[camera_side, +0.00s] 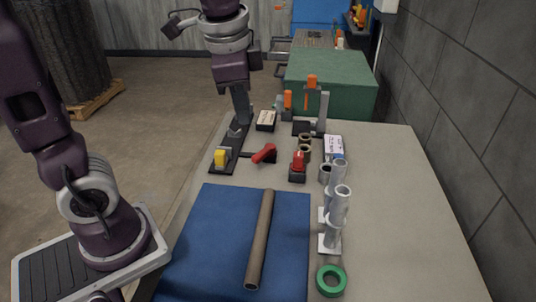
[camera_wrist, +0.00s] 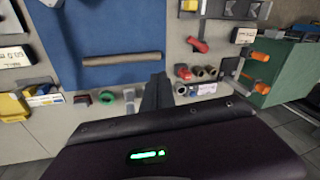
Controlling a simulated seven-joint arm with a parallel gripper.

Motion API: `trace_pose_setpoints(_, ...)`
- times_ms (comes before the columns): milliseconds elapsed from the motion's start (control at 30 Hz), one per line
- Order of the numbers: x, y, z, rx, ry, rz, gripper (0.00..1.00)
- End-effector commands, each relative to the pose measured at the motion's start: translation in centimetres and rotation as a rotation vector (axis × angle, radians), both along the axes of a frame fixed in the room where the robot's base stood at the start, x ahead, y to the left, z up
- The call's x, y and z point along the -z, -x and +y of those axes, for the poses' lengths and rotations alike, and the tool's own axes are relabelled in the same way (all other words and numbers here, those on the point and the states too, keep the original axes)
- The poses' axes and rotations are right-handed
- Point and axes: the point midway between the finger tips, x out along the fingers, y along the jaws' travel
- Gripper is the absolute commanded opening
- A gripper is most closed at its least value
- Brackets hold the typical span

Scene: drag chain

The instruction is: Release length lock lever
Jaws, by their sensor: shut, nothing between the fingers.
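A red lever (camera_side: 264,153) lies tilted on the grey table beside a dark rail; I take it to be the length lock lever. It also shows in the wrist view (camera_wrist: 197,44), up and to the right of my fingers. My gripper (camera_side: 242,116) points down over the far end of the rail, behind the lever and apart from it in the picture. In the wrist view my gripper (camera_wrist: 157,80) shows its dark fingers together with nothing between them. Whether the fingertips touch the rail cannot be told.
The dark rail (camera_side: 238,135) carries a yellow block (camera_side: 220,157) at its near end. A red-topped fixture (camera_side: 298,165) stands right of the lever. A brown tube (camera_side: 261,238) lies on a blue mat (camera_side: 210,240). Metal cylinders (camera_side: 340,207) and a green ring (camera_side: 331,280) stand at right.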

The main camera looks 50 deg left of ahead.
Motion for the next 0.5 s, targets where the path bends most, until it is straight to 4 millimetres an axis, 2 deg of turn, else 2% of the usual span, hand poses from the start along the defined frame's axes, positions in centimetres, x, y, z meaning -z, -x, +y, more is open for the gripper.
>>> trace_pose_setpoints(33,1.1,-2.4,0.3,0.078,-0.041,0.062,0.0)
trace_pose_setpoints(100,2.9,-5.7,0.9,0.205,-0.1,0.148,0.0)
trace_pose_setpoints(200,6.1,-9.7,1.5,0.375,-0.173,0.267,0.0)
trace_pose_setpoints(333,10.3,-13.2,2.2,0.548,-0.233,0.39,0.0)
trace_pose_setpoints(400,11.9,-14.2,2.4,0.612,-0.251,0.438,0.0)
trace_pose_setpoints(500,13.3,-15.0,2.6,0.662,-0.266,0.474,0.0)
